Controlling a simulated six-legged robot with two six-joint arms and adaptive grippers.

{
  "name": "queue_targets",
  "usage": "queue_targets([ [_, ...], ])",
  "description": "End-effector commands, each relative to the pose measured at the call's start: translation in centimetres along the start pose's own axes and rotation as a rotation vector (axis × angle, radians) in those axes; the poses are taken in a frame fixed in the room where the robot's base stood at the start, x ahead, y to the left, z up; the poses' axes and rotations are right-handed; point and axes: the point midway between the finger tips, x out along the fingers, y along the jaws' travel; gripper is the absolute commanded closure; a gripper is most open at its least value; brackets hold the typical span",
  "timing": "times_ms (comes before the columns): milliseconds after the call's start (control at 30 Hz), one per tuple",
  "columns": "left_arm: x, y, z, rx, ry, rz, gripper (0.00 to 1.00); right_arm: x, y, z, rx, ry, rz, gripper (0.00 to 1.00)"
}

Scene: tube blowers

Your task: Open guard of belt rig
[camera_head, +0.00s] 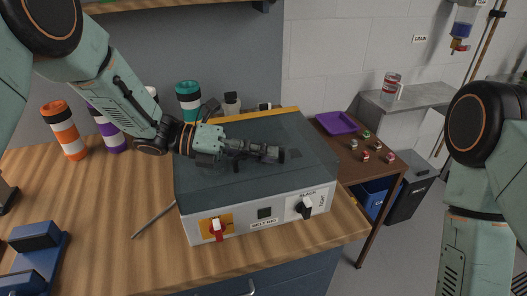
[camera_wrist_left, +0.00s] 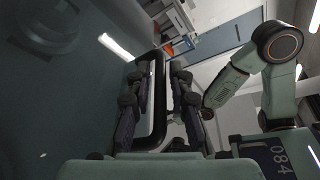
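The belt rig (camera_head: 262,226) is a box on the wooden bench with a pale front panel, a red switch on a yellow plate (camera_head: 216,228) and a black knob (camera_head: 304,207). Its dark grey-green guard (camera_head: 292,128) lies closed over the top. My left gripper (camera_head: 268,153) is low over the guard, pointing right. In the left wrist view its two fingers (camera_wrist_left: 158,100) stand either side of a black bar handle (camera_wrist_left: 159,117), with gaps visible; firm contact cannot be seen. My right arm shows at the right, but its gripper is out of view.
Striped cylinders, orange (camera_head: 65,131), purple (camera_head: 106,131) and teal (camera_head: 188,99), stand behind the left arm. A thin rod (camera_head: 153,220) lies left of the rig. A brown side table with a purple tray (camera_head: 337,123) stands at right. The bench's front left holds a blue item (camera_head: 36,262).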

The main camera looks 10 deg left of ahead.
Motion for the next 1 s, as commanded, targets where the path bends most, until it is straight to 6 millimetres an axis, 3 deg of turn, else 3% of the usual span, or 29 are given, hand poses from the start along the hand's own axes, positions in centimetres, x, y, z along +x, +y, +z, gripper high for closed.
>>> queue_targets([
  [300, 0.32, 0.05, 0.08, 0.000, -0.002, 0.000, 0.79, -0.03, 0.00, 0.03, 0.000, -0.001, 0.000, 0.60],
  [567, 0.31, 0.08, 0.05, 0.000, -0.002, 0.001, 1.00, -0.02, 0.00, 0.02, 0.000, 0.000, 0.000, 0.60],
  [1000, 0.28, 0.08, -0.01, -0.001, 0.000, 0.000, 1.00, -0.02, 0.00, 0.03, 0.000, -0.001, 0.000, 0.60],
])
